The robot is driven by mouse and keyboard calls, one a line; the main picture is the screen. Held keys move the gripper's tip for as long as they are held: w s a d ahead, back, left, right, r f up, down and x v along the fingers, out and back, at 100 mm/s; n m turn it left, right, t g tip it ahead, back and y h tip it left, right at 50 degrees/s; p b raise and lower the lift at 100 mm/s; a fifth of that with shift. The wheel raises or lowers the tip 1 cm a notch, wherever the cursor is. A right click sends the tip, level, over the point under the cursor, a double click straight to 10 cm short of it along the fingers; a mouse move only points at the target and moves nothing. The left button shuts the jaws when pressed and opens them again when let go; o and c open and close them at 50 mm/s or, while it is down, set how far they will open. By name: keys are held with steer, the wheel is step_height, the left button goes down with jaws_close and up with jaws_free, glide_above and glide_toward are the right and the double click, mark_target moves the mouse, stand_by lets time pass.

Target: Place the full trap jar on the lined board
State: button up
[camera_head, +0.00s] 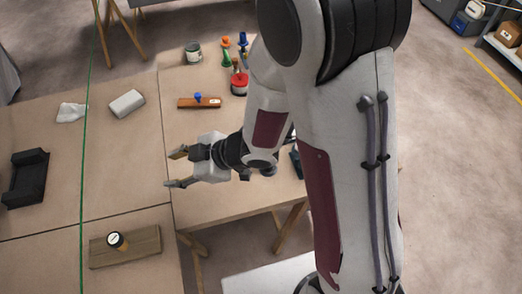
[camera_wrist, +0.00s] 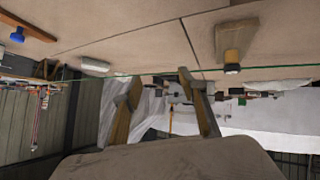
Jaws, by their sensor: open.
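A small jar (camera_head: 117,241) with an amber body and a pale top edged in black stands on a brown wooden board (camera_head: 148,236) at the lower left. In the wrist view, which looks upside down, the jar (camera_wrist: 232,68) and the board (camera_wrist: 227,43) show at upper right. The jar's contents and any lines on the board cannot be made out. My gripper (camera_head: 174,168) is open and empty above the table, apart from the jar, behind it and to its right. Its two spread fingers (camera_wrist: 159,76) also show in the wrist view.
The table has a grey can (camera_head: 193,52), a red can (camera_head: 239,84), several coloured tools, a wooden plane (camera_head: 199,102), a white block (camera_head: 127,103), a crumpled cloth (camera_head: 72,112) and a black tray-like object (camera_head: 26,178). A green line (camera_head: 84,150) crosses the left side. Table around the board is clear.

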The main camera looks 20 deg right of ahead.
steer(key=w+d+r+m+t+h, duration=0.15)
steer(key=d+r+m+h, duration=0.25)
steer(key=d+r, duration=0.5)
steer(key=w+d+r+m+t+h, duration=0.15)
steer(key=d+r+m+h, duration=0.3)
steer(key=d, duration=0.75)
steer(key=s+d+r+m, duration=0.1)
steer(key=s+m, duration=0.1)
steer(key=s, duration=0.4)
steer(key=s+d+r+m+g, duration=0.1)
steer(key=s+r+m, duration=0.1)
steer(key=s, duration=0.5)
steer(key=s+d+r+m+g, duration=0.1)
steer(key=s+r+m, duration=0.1)
steer(key=s, duration=0.5)
steer(key=shift+d+r+m, duration=0.15)
steer(key=shift+d+m, duration=0.25)
steer(key=shift+m, duration=0.15)
steer(key=shift+s+h, duration=0.1)
steer(key=shift+h, duration=0.15)
